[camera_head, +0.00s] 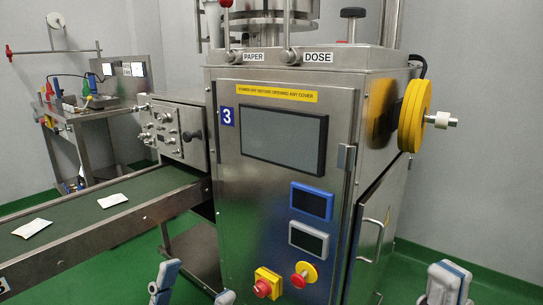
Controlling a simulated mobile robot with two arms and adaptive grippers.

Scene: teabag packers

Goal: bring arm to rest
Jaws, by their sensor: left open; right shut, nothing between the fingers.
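My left gripper (194,287) is at the bottom edge, left of centre. Its two grey-blue fingers are spread apart with nothing between them. My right gripper (447,280) is at the bottom right, with its fingers together and nothing seen in it. Both stand in front of the steel packing machine (270,180), and the picture's lower edge cuts off the rest of both arms. I cannot tell how far either gripper is from the machine.
The machine front has a dark screen (283,140), a red button on a yellow box (267,283) and another red knob (303,275). A green conveyor (75,218) carries two white packets. A yellow wheel (414,116) sticks out right. Green floor (405,262) shows beside the machine.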

